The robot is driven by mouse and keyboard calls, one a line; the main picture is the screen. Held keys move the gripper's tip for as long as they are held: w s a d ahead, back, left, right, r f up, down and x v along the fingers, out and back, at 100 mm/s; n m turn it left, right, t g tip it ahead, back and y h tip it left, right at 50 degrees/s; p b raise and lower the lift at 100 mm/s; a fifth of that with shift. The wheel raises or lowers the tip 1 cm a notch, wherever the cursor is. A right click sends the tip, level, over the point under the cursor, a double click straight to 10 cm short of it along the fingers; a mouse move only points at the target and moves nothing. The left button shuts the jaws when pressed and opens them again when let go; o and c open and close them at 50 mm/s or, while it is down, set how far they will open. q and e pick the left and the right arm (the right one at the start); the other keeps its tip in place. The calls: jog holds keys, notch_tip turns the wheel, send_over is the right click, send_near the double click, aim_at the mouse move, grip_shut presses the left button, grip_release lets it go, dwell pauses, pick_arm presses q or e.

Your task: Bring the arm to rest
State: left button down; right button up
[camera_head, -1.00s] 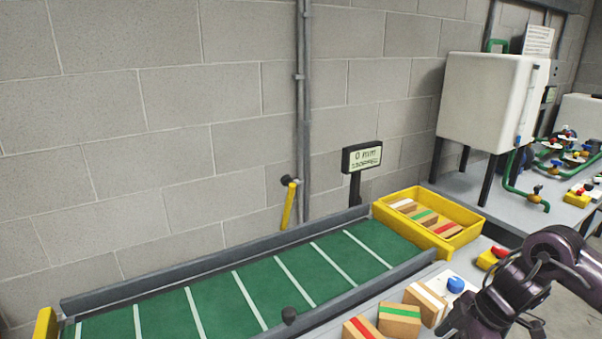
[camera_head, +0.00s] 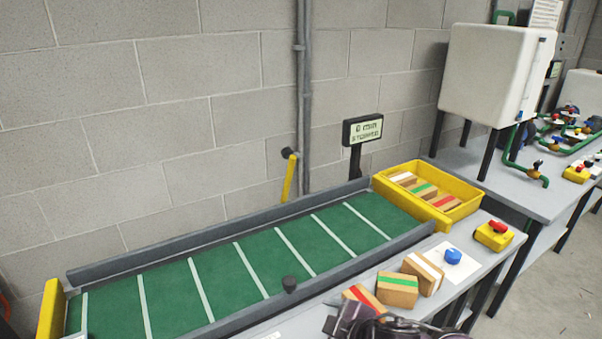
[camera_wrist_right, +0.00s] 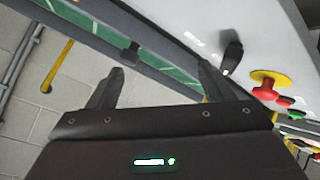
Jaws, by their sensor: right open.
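My right arm (camera_head: 385,326) shows only as a dark purple piece at the bottom edge of the head view, in front of the table and the boxes. In the right wrist view my right gripper (camera_wrist_right: 160,82) has its two dark fingers spread apart, with nothing between them. Beyond the fingers are the conveyor's grey rail and the pale table top. My left gripper is in neither current view.
A green conveyor (camera_head: 215,277) runs along the wall to a yellow bin (camera_head: 464,211) of striped boxes. Loose boxes (camera_head: 398,289), a blue knob (camera_head: 453,256) and a red button (camera_head: 498,228) sit on the table. A white tank (camera_head: 486,75) stands behind. Floor at right is clear.

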jog(key=s+d+f+m+g+h, duration=0.2)
jog(key=s+d+f+m+h, duration=0.1)
jog(key=s+d+m, duration=0.4)
jog(key=s+d+f+m+g+h, duration=0.2)
jog(key=s+d+m+h, duration=0.1)
jog(key=s+d+m, duration=0.45)
jog(key=s+f+n+g, duration=0.2)
jog(key=s+f, duration=0.1)
jog(key=f, duration=2.6)
jog(key=s+d+f, duration=0.2)
jog(key=s+f, duration=0.8)
jog(key=s+d+f+g, duration=0.1)
jog(key=s+d+f, duration=0.1)
jog(key=s+f, duration=0.7)
jog(key=shift+s+f+h, duration=0.3)
jog(key=shift+s+f, duration=0.05)
jog(key=shift+s, duration=0.4)
